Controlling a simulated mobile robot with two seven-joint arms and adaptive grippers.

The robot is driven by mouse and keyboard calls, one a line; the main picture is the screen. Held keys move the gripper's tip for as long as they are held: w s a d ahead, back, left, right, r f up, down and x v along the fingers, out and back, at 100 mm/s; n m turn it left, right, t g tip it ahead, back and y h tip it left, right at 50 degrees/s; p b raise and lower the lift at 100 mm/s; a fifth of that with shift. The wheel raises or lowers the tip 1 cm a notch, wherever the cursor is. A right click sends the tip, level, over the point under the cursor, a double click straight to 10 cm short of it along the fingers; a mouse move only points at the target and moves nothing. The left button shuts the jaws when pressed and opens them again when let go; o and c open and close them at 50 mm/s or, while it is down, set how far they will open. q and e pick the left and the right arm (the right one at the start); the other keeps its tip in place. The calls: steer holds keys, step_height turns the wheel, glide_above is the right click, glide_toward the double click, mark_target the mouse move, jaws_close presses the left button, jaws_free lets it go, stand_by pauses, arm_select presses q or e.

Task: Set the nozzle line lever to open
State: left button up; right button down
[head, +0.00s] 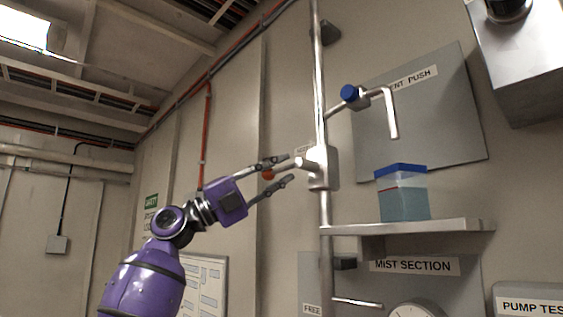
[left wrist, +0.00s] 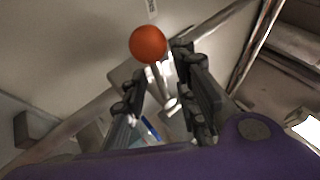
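A lever with an orange ball knob (left wrist: 148,43) shows in the left wrist view, and its metal rod runs down from the ball between my fingers. In the head view the orange ball (head: 268,175) shows partly behind my left gripper (head: 282,172). The lever's grey valve body (head: 322,168) sits on the upright pipe just right of the fingertips. My left gripper is open, its two fingers apart on either side of the rod in the left wrist view (left wrist: 165,95). Contact with the rod cannot be told. My right gripper is not in view.
A bent nozzle pipe (head: 390,112) with a blue knob (head: 349,93) sticks out at upper right. Below it a clear blue-rimmed container (head: 403,195) stands on a wall shelf (head: 450,226). A MIST SECTION panel (head: 425,285) with a gauge is underneath. A grey box (head: 530,70) hangs at upper right.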

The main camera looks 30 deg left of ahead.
arm_select(q)
steer(key=shift+w+d+r, duration=0.4)
steer(key=shift+w, duration=0.05)
jaws_close()
stand_by(0.5)
